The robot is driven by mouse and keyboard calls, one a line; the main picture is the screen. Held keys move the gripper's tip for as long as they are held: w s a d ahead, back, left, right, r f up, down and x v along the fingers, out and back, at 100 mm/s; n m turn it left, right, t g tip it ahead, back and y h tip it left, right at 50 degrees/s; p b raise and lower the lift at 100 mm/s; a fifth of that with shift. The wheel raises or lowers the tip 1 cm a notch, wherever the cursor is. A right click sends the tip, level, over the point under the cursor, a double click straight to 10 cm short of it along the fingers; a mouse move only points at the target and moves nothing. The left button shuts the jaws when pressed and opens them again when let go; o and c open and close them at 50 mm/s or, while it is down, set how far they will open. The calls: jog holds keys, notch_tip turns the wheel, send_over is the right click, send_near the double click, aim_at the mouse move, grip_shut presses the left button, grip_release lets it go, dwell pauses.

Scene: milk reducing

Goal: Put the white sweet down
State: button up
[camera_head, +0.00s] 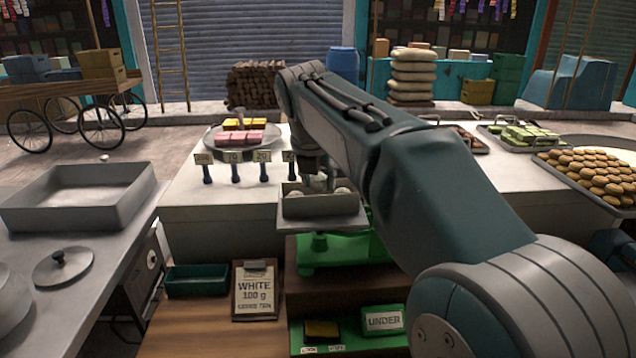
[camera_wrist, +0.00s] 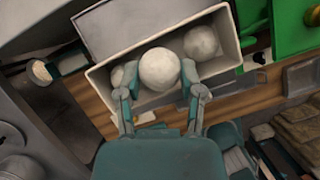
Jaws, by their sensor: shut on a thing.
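My gripper (camera_wrist: 158,80) is shut on a round white sweet (camera_wrist: 159,67), with one finger on each side of it. It holds the sweet over or in a pale open box (camera_wrist: 237,45); the exact height is hard to tell. A second white sweet (camera_wrist: 201,42) lies in the box to the right, and a third (camera_wrist: 118,76) is partly hidden behind the left finger. In the head view the box (camera_head: 318,207) sits by the green scale (camera_head: 345,250), with pale sweets showing inside. My arm hides most of the gripper there.
A clipboard (camera_head: 256,292) reads "WHITE 100 g", and a green sign (camera_head: 382,320) reads "UNDER". A green tray (camera_head: 197,281) lies left of the clipboard. Number tags (camera_head: 235,165) stand behind, near a plate of pink and yellow sweets (camera_head: 240,135). A grey basin (camera_head: 78,195) stands left.

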jog(key=shift+f, duration=0.4)
jog(key=shift+f, duration=0.6)
jog(key=o, duration=1)
jog(key=shift+c, duration=0.2)
jog(key=shift+r, duration=0.15)
jog(key=v, duration=1.3)
jog(key=shift+w, duration=0.15)
